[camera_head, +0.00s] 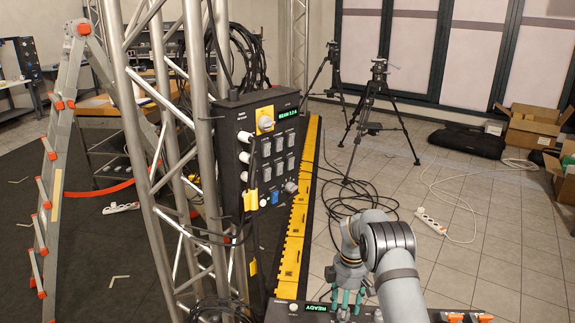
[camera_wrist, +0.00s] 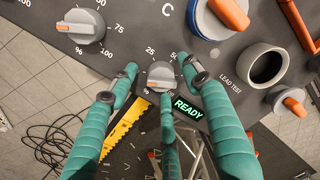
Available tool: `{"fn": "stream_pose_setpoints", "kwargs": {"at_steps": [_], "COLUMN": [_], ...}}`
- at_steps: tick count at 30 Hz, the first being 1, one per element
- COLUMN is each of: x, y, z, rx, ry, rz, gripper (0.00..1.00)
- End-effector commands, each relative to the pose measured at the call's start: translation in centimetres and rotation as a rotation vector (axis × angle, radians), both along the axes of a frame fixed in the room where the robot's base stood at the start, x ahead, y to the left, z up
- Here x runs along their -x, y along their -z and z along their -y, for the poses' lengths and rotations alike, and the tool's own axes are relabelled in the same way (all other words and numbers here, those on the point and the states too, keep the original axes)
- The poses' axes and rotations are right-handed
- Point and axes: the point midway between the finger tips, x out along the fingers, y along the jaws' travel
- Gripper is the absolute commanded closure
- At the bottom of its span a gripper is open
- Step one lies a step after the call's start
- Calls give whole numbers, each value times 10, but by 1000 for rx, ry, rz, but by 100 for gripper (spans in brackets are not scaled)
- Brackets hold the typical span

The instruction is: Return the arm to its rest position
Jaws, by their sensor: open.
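My arm (camera_head: 400,285) reaches in from the bottom right of the head view and bends down at the wrist. My gripper (camera_head: 345,302) has teal fingers and hangs over a dark control panel (camera_head: 285,310) at the bottom edge. In the wrist view, the fingers of my gripper (camera_wrist: 158,80) are spread around a small grey knob (camera_wrist: 160,74), with nothing held. I cannot tell whether they touch the knob. A green READY display (camera_wrist: 188,107) lights up beside it.
The panel also carries a larger grey knob (camera_wrist: 82,26), orange-handled controls (camera_wrist: 222,15) and a round socket (camera_wrist: 262,66). A black switch box (camera_head: 262,150) hangs on a metal truss (camera_head: 170,130). A ladder (camera_head: 60,150), tripods (camera_head: 372,100) and floor cables stand beyond.

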Motion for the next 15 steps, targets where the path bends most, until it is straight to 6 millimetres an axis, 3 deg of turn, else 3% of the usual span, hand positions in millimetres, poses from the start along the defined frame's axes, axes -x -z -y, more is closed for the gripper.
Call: {"fn": "stream_pose_setpoints", "kwargs": {"at_steps": [8,15], "x": [-1,-4], "y": [-8,-45], "z": [0,1], "rx": [-1,0], "ry": [-32,-44], "rz": [1,4], "gripper": [52,52]}}
